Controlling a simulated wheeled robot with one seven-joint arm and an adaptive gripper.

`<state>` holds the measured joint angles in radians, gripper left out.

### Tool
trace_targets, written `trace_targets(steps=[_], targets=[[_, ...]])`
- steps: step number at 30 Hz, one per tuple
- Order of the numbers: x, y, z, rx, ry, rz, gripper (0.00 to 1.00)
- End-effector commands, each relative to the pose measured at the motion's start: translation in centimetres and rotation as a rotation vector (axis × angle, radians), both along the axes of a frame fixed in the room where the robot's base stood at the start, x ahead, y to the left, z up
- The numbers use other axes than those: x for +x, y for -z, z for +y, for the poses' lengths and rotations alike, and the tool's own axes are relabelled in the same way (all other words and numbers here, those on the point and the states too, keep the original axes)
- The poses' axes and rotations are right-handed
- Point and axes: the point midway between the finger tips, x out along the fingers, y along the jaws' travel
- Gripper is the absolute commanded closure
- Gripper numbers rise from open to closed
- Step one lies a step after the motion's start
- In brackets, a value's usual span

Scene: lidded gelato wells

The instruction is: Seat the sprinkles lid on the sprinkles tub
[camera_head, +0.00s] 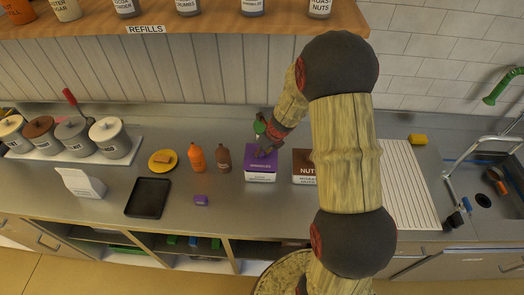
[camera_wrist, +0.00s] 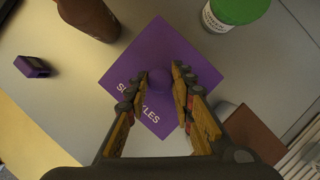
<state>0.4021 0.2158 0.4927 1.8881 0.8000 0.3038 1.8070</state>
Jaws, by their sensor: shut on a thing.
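The purple sprinkles lid (camera_head: 261,162), with white lettering, lies over the white sprinkles tub (camera_head: 261,177) in the head view. I cannot tell whether it is fully down or slightly above the rim. In the wrist view the square lid (camera_wrist: 128,65) fills the middle and hides the tub below. My gripper (camera_wrist: 160,78) is shut on the lid's purple knob, one finger on each side. In the head view my gripper (camera_head: 266,151) stands over the lid, pointing down.
The brown nuts tub (camera_head: 303,167) stands close to the right. Orange (camera_head: 196,157) and brown (camera_head: 223,158) bottles stand to the left. A green-capped jar (camera_wrist: 238,10) is nearby. A small purple block (camera_head: 201,200) and black tray (camera_head: 148,197) lie front left.

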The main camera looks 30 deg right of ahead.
Motion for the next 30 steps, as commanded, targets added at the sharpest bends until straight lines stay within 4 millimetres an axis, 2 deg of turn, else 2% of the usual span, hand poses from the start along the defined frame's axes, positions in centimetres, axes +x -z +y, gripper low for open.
trace_targets(steps=[30], targets=[[0.0,1.4,0.0,0.0,0.0,0.0,1.0]])
